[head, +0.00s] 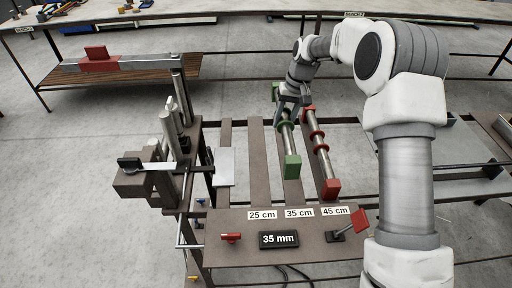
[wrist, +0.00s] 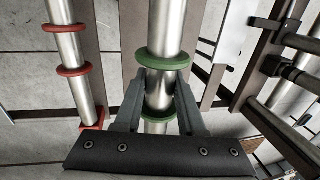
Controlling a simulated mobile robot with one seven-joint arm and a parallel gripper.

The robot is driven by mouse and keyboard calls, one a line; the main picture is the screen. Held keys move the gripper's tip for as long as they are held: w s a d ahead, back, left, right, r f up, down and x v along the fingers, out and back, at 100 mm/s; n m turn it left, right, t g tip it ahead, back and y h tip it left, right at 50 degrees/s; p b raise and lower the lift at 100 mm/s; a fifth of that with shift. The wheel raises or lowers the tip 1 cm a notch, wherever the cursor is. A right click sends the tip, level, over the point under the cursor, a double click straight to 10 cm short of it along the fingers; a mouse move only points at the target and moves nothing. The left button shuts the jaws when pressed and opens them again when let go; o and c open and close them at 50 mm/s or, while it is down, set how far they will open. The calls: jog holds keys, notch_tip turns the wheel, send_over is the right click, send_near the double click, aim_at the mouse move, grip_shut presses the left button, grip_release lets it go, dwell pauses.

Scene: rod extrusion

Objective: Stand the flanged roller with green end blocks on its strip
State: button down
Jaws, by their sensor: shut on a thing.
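The flanged roller is a silver tube (head: 289,143) with green flanges and green end blocks. Its near end block (head: 292,167) is over the strip behind the 35 cm label (head: 299,212). My gripper (head: 287,111) is shut around the tube near its far part. In the wrist view, the fingers of my gripper (wrist: 160,90) straddle the roller's tube (wrist: 168,25), with one green flange (wrist: 163,60) just beyond the fingertips and another between the fingers. The roller lies lengthwise along the strip. I cannot tell whether its blocks touch it.
A similar roller with red flanges and blocks (head: 322,150) lies to the right, by the 45 cm label (head: 335,210). The 25 cm strip (head: 263,165) is bare. A dark post fixture (head: 165,165) stands at left. A front panel shows "35 mm" (head: 279,239).

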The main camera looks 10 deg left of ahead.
jog(key=s+a+f, duration=0.1)
jog(key=a, duration=0.1)
jog(key=s+a+f, duration=0.1)
jog(key=a+f, duration=0.1)
jog(key=a, duration=0.1)
jog(key=s+a+f+p, duration=0.1)
jog(key=a, duration=0.1)
jog(key=shift+s+a+f, duration=0.15)
jog(key=shift+f, duration=0.15)
jog(key=shift+f+p, duration=0.4)
jog(key=shift+f, duration=1.75)
jog(key=c, duration=0.5)
grip_release()
jog(key=shift+s, duration=0.1)
